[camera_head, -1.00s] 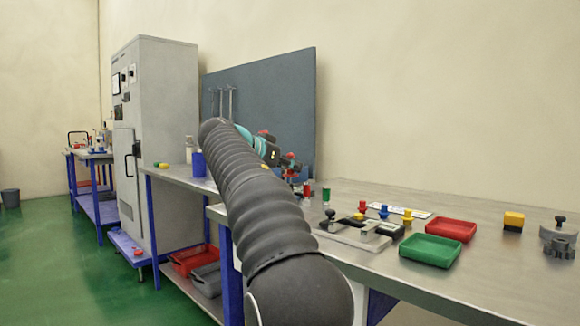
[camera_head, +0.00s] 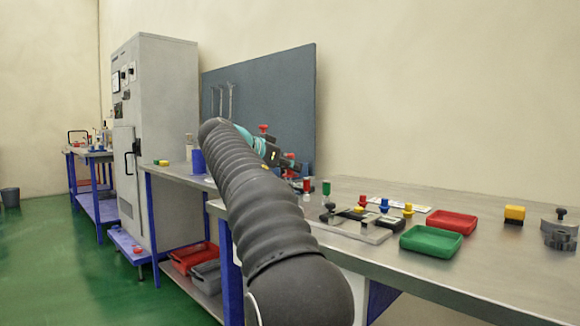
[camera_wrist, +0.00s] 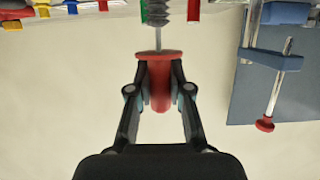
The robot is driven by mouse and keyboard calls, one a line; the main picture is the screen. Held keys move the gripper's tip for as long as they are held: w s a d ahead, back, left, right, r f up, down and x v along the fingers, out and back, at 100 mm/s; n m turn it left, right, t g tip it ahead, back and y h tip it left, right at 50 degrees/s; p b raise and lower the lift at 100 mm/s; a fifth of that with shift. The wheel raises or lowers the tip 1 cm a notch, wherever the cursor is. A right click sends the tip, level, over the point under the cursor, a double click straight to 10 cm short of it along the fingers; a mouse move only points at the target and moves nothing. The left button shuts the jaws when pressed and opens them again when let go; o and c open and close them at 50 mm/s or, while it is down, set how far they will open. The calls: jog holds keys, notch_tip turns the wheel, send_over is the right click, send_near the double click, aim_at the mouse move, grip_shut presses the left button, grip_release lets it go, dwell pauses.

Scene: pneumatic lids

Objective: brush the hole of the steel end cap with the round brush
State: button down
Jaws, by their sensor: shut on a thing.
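My gripper (camera_wrist: 159,85) is shut on the red handle (camera_wrist: 159,68) of the round brush in the wrist view. The grey bristle head (camera_wrist: 158,12) of the brush points to the top of that picture, at the end of a thin metal stem. Its tip is cut off by the picture edge. In the head view my gripper (camera_head: 285,163) is small, beyond my arm, above the far left part of the steel table. I cannot tell the steel end cap for sure in either view, nor whether the brush touches anything.
A blue clamp-like thing (camera_wrist: 270,55) shows beside the brush.

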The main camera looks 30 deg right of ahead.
jog(key=shift+f+b, duration=0.5)
jog(key=shift+f, duration=0.2)
jog(key=shift+r+p, duration=0.95)
jog(key=shift+r, duration=0.1)
jog(key=shift+f+b, duration=1)
jog(key=shift+f, duration=0.1)
jog(key=shift+r+p, duration=0.95)
jog(key=shift+r, duration=0.15)
jog(key=shift+f+b, duration=1.05)
jog(key=shift+r, duration=0.1)
jog(key=shift+r+p, duration=2.8)
jog(key=shift+r, duration=0.65)
